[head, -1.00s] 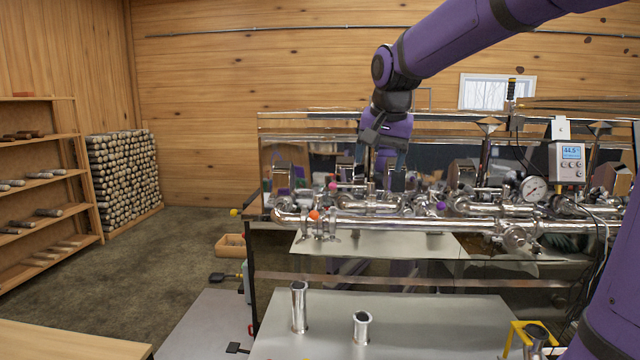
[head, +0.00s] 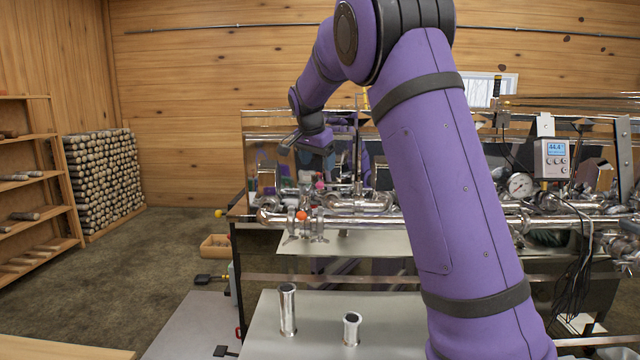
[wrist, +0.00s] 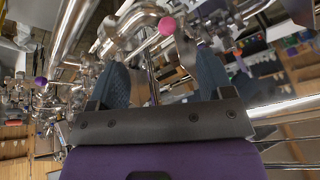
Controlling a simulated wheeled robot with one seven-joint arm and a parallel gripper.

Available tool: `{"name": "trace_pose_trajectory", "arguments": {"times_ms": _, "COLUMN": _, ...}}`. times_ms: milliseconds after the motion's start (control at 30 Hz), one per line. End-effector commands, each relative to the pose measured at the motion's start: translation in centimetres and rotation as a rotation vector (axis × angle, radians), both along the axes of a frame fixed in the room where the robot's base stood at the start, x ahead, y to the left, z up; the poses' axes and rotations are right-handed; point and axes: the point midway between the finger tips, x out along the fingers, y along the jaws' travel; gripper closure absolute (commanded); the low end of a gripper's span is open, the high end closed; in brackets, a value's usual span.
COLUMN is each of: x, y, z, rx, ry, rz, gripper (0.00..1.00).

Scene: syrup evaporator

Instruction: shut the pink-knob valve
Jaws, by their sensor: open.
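The pink knob (wrist: 167,25) shows as a round ball on a metal stem among steel pipes in the wrist view. It lies between the lines of my two fingers, a little beyond their tips. My gripper (wrist: 160,62) is open, with blue-grey fingers apart and nothing between them. In the head view the pink knob (head: 319,185) is small, on the pipework at the left end of the evaporator. My dark gripper body (head: 308,142) is above it, and its fingertips are hard to make out there. Whether the fingers touch the valve cannot be told.
An orange knob (head: 302,216) sits on the front pipe, lower left of the pink one. A purple knob (wrist: 40,81) shows at the wrist view's left. A gauge (head: 520,186) and digital meter (head: 551,159) stand right. My arm hides the evaporator's middle. Pipes crowd the area.

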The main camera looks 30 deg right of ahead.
Motion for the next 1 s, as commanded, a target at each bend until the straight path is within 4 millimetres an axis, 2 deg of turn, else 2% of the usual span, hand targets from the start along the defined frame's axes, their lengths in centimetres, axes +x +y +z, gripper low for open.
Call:
{"name": "trace_pose_trajectory", "arguments": {"times_ms": 200, "x": 0.9, "y": -1.3, "z": -3.8, "rx": 0.001, "ry": 0.003, "rz": -0.001, "gripper": 0.26}}
{"name": "trace_pose_trajectory", "arguments": {"times_ms": 400, "x": 1.6, "y": -2.1, "z": -6.2, "rx": 0.001, "ry": 0.001, "rz": 0.001, "gripper": 0.26}}
{"name": "trace_pose_trajectory", "arguments": {"times_ms": 600, "x": 1.9, "y": -2.5, "z": -7.2, "rx": 0.001, "ry": 0.000, "rz": 0.001, "gripper": 0.26}}
{"name": "trace_pose_trajectory", "arguments": {"times_ms": 867, "x": 1.9, "y": -2.5, "z": -7.3, "rx": 0.001, "ry": 0.000, "rz": 0.001, "gripper": 0.26}}
{"name": "trace_pose_trajectory", "arguments": {"times_ms": 967, "x": 1.9, "y": -2.5, "z": -7.3, "rx": 0.001, "ry": 0.000, "rz": 0.001, "gripper": 0.45}}
{"name": "trace_pose_trajectory", "arguments": {"times_ms": 1000, "x": 1.9, "y": -2.5, "z": -7.3, "rx": 0.001, "ry": 0.000, "rz": 0.001, "gripper": 0.54}}
